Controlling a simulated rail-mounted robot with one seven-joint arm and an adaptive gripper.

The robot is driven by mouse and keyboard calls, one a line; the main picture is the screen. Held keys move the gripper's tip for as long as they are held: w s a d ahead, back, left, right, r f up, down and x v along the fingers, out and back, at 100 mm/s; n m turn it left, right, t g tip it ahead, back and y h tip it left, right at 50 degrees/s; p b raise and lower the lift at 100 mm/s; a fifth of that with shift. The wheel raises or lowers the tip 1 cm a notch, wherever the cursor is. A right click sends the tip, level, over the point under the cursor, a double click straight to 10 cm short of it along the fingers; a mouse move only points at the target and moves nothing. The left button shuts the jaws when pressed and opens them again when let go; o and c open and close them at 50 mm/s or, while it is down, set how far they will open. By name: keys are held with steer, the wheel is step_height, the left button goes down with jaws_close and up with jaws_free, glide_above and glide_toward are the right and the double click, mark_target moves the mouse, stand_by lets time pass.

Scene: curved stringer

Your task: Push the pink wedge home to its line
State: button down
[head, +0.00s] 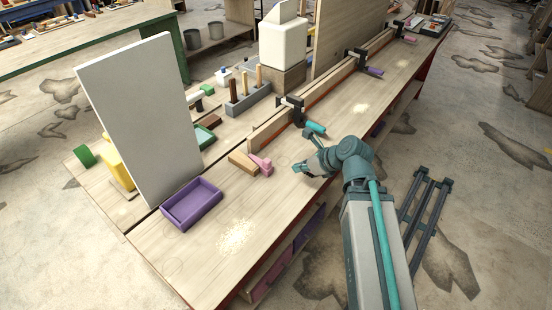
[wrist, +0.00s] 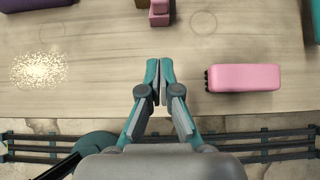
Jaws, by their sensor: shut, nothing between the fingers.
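A small pink piece (head: 262,166), which looks like the pink wedge, sits against the right end of a light wooden block (head: 243,162) on the bench. In the wrist view the pink piece (wrist: 159,13) shows at the top edge, partly cut off. I cannot make out its line. My gripper (head: 300,168) is low over the bench to the right of the pink piece, apart from it. In the wrist view my gripper (wrist: 159,101) has its fingertips together, empty, with bare wood between it and the pink piece.
A larger pink block (wrist: 245,78) with dark nubs lies right of the fingers in the wrist view. A purple tray (head: 175,216), a teal cylinder (head: 316,127) and a clamped wooden strip (head: 270,132) are on the bench. A tall white panel (head: 140,120) stands behind the tray.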

mark_target(270, 167)
steer(key=p+x, duration=0.3)
steer(key=x, duration=0.5)
steer(key=shift+w+a+r, duration=0.1)
steer(key=shift+w+a+r+p, duration=0.15)
steer(key=shift+w+a+p, duration=0.6)
steer(key=shift+a, duration=0.2)
steer(key=shift+w+a, duration=0.25)
steer(key=shift+a, duration=0.2)
steer(key=w+a+p, duration=0.2)
steer(key=w+a, duration=0.2)
steer(key=shift+w, duration=0.2)
steer(key=shift+d, duration=0.1)
